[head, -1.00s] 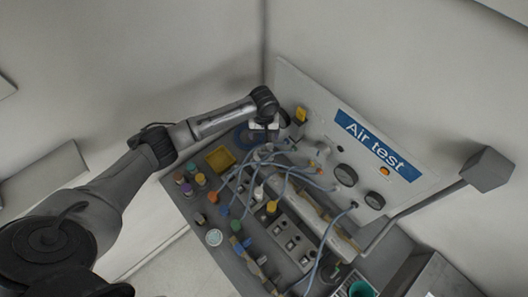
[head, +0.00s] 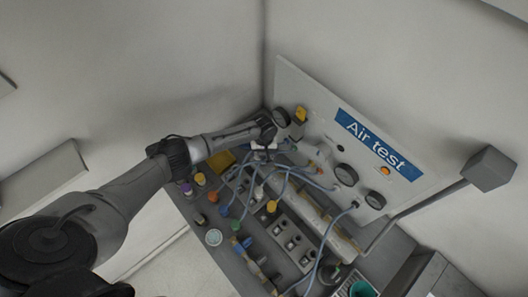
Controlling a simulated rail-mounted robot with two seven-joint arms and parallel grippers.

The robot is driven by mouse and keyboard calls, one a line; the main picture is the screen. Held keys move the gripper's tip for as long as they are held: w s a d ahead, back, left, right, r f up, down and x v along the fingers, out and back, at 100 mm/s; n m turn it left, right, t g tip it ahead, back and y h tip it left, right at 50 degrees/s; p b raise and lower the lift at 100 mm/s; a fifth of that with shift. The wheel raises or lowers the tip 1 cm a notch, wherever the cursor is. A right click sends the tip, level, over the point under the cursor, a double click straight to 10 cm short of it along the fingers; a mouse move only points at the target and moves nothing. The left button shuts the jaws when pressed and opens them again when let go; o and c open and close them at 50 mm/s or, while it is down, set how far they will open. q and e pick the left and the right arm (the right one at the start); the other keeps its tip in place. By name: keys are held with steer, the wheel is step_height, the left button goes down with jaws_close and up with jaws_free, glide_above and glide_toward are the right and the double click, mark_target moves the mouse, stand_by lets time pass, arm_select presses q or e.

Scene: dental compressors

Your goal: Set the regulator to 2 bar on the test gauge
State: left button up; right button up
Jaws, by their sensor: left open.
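The sloped "Air test" panel (head: 318,128) stands along the back of the bench. It carries two dark round gauges, one upper (head: 346,174) and one lower (head: 376,200); their readings are too small to make out. A third dark round fitting (head: 281,117) sits at the panel's left end, beside a yellow part (head: 301,114). I cannot tell which part is the regulator. My left gripper (head: 264,147) is open just below this fitting, above the hoses, its fingers partly hidden by the wrist. My right gripper is not in view.
Coloured caps and small bottles (head: 200,179) stand at the bench's left edge. A yellow tray (head: 222,160) is partly behind my arm. A lamp arm (head: 430,208) crosses at the right.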

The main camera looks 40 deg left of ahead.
arm_select(q)
steer(key=shift+f, duration=0.4)
steer(key=shift+c, duration=0.4)
steer(key=c, duration=0.8)
steer(key=shift+c, duration=0.2)
